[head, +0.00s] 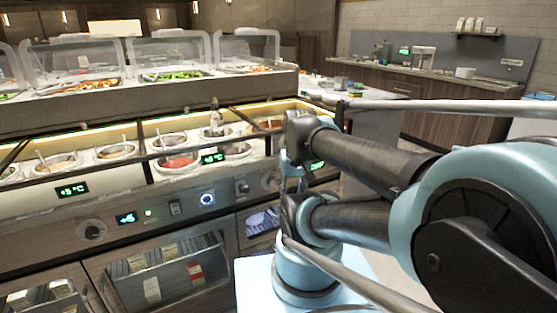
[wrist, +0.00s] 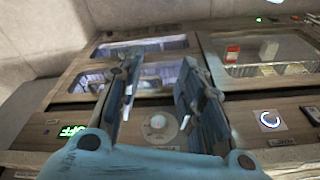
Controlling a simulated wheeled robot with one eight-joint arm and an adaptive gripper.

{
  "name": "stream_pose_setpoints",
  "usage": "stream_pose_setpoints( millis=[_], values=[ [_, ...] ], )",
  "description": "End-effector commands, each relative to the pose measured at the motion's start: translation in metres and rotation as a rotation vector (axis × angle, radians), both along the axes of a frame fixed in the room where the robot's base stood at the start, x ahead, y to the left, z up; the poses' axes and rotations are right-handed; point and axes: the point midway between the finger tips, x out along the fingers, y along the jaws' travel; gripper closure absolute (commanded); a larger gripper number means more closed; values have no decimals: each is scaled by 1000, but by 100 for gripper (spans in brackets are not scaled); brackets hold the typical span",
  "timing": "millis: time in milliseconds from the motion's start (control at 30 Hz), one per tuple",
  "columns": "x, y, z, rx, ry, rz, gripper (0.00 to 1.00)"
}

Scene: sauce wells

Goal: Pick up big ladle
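Several round sauce wells sit in the counter in the head view, some with thin ladle handles sticking up, such as a ladle (head: 40,156) at the left and a ladle (head: 158,137) near the middle. A pale upright object (head: 214,118) stands in a back well; I cannot tell whether it is a ladle. I cannot tell which ladle is the big one. My gripper (wrist: 160,66) is open and empty in the wrist view, in front of the counter's front panel. In the head view its fingers are mostly hidden behind my arm. No ladle shows in the wrist view.
Clear sneeze guards (head: 175,50) cover food trays on the upper shelf. The front panel has a dial (head: 93,230), which is one of several controls, above a glass door (head: 168,270). A dark rail (head: 185,146) runs above the wells. Open floor lies to the right.

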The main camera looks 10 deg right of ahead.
Motion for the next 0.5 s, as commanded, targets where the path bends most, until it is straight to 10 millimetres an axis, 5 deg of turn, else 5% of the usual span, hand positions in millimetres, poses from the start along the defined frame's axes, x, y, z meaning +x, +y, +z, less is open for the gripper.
stream_pose_setpoints(
  millis=[500],
  values=[
    [147,1,136,290,21,-832,65]
  ],
)
